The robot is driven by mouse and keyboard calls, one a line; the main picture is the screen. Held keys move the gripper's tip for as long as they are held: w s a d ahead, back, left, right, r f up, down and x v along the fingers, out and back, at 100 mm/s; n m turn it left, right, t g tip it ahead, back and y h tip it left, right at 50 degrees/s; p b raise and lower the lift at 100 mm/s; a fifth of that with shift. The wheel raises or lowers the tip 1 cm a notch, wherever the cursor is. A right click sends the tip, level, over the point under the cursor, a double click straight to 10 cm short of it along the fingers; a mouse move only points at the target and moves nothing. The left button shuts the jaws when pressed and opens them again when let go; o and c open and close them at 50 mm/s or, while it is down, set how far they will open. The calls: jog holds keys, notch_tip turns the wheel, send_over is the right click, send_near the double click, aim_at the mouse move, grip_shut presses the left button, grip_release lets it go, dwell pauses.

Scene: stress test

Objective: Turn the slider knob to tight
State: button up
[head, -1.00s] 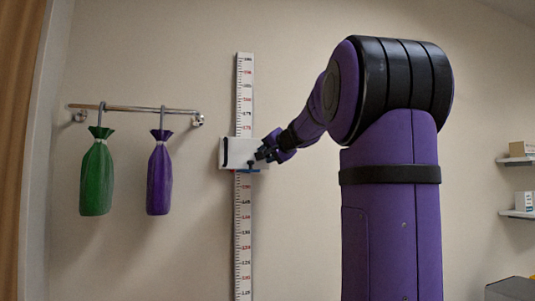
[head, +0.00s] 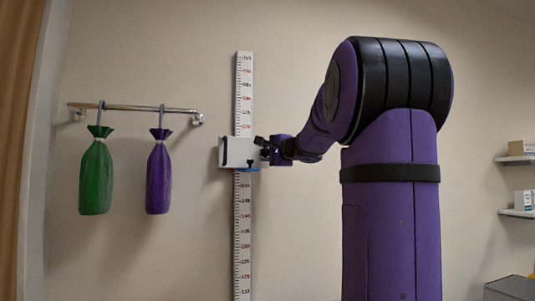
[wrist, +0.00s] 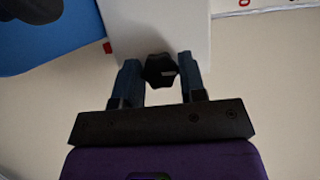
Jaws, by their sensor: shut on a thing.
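The white slider block (head: 236,152) sits across the upright measuring ruler (head: 244,95) on the wall. The black lobed knob (wrist: 160,71) is at the block's end, between the two blue fingers. My gripper (wrist: 160,78) is shut on the knob; a narrow gap seems to show beside it. In the head view my gripper (head: 265,151) is at the block's right side, and the knob cannot be told apart from the fingers. No tight mark is readable.
A blue plate (head: 247,169) is under the block. Left of the ruler, a green bag (head: 96,178) and a purple bag (head: 159,180) hang from a metal rail (head: 140,108). Shelves with boxes (head: 522,148) are at the far right. Wall between is clear.

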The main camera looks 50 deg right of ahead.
dwell(0.5)
jog(key=o, duration=0.9)
jog(key=shift+o, duration=0.2)
jog(key=s+a, duration=0.1)
jog(key=s, duration=0.9)
jog(key=shift+s+a, duration=0.35)
